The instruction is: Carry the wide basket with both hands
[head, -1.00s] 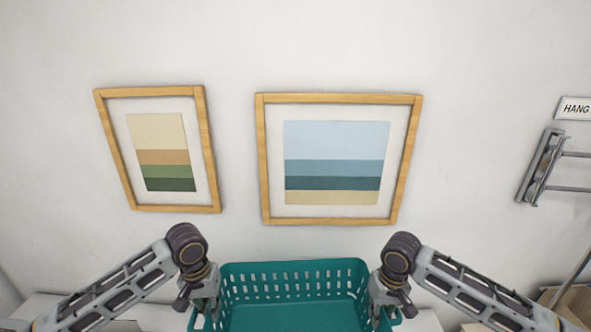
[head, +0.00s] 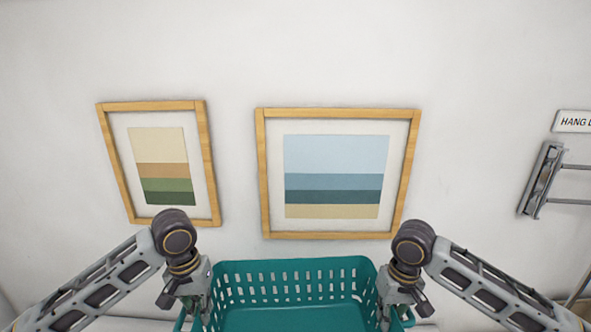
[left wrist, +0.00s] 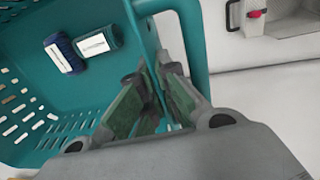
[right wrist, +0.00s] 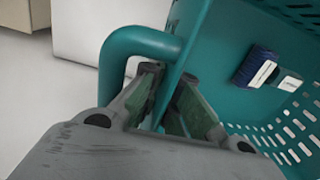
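The wide basket (head: 290,318) is teal with slotted walls and stands out in front of me at the bottom of the head view, roughly level. My left gripper (head: 207,308) is at its left end and my right gripper (head: 385,308) at its right end. In the left wrist view the fingers (left wrist: 157,80) close on the basket's side by the looped handle (left wrist: 197,60). In the right wrist view the fingers (right wrist: 168,78) do the same by the other handle (right wrist: 125,42). A navy bundle (right wrist: 255,66) and a teal bundle (right wrist: 289,82), both with white labels, lie inside.
Two framed pictures (head: 263,180) hang on the white wall ahead. A folding rack (head: 540,180) and a sign (head: 574,121) are on the wall at right. A white surface (head: 110,324) shows at lower left. The left wrist view shows a pinkish-red item (left wrist: 256,13) beyond the basket.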

